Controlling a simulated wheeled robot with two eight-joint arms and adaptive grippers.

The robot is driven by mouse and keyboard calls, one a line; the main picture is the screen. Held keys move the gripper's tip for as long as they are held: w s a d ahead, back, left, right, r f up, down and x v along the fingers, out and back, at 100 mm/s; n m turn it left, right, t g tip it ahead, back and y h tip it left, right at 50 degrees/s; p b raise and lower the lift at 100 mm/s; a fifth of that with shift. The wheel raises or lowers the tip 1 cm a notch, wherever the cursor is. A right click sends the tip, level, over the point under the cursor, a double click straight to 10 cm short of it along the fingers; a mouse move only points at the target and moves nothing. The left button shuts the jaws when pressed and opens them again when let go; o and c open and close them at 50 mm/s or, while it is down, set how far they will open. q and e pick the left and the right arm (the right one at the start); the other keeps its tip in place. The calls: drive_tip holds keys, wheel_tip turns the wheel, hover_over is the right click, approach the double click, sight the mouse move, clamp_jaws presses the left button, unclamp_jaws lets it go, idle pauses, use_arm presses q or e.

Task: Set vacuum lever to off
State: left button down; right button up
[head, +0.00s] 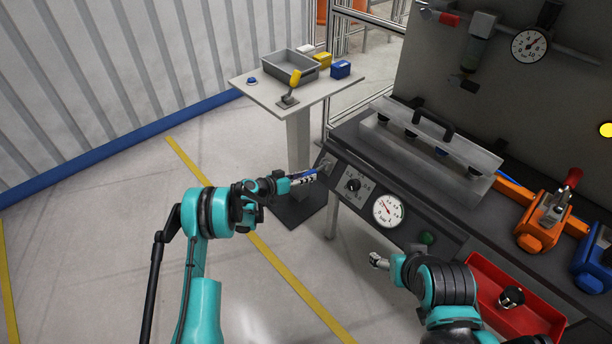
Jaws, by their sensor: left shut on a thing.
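The front panel (366,207) of the drive unit holds a small metallic lever (327,163) at its left end, which I take to be the vacuum lever. My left gripper (314,176) reaches it from the left and is shut on it. The fingers cover part of the lever, so its exact angle and any markings are hard to read. My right gripper (376,261) is apart from the panel, in front of and below it. It is too small in view to tell its opening.
Beside the lever are a black knob (352,185), a gauge (388,211) and a green button (427,238). A red tray (520,311) is at the lower right, near my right arm. A side table (262,91) with a grey bin stands behind. The floor at left is clear.

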use_arm(q)
drive_tip(key=shift+f, duration=0.1)
idle(0.3)
drive_tip(key=c, duration=1.2)
unclamp_jaws()
drive_tip(key=v, duration=1.2)
drive_tip(key=shift+f, duration=0.1)
